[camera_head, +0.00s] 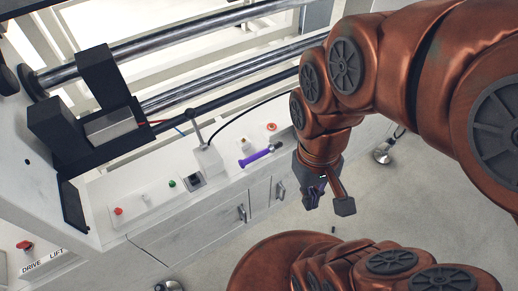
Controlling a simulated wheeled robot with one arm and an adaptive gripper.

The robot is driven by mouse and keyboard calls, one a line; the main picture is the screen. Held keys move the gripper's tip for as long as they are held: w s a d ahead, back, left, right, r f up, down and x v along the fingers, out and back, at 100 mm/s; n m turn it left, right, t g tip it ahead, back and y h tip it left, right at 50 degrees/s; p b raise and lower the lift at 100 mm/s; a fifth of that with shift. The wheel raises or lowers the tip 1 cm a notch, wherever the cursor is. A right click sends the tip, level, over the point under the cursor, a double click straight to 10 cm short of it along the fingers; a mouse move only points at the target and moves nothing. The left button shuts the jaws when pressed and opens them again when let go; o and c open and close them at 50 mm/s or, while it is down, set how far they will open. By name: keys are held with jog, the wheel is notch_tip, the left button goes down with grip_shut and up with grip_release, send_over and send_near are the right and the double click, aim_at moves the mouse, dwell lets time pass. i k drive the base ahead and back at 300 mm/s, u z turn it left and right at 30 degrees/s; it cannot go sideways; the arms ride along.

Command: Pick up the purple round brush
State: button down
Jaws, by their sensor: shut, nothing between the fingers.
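The purple round brush (256,158) lies on the white ledge of the machine, in the middle of the view. It has a purple handle and a dark end at the right. My gripper (326,202) is to the right of the brush and lower in the picture, clear of the ledge's front edge. It points down, is shut and holds nothing. It is apart from the brush.
A white block with a lever (207,158) stands left of the brush. A red-orange button (271,127) sits behind it. Several buttons and a dark switch (194,181) are farther left. Metal rollers (200,88) run behind. Cabinet doors with handles (242,212) are below the ledge.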

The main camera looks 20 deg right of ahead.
aim_at(271, 148)
jog(key=u, duration=3.4)
jog(key=k, duration=1.55)
jog(key=z, duration=0.45)
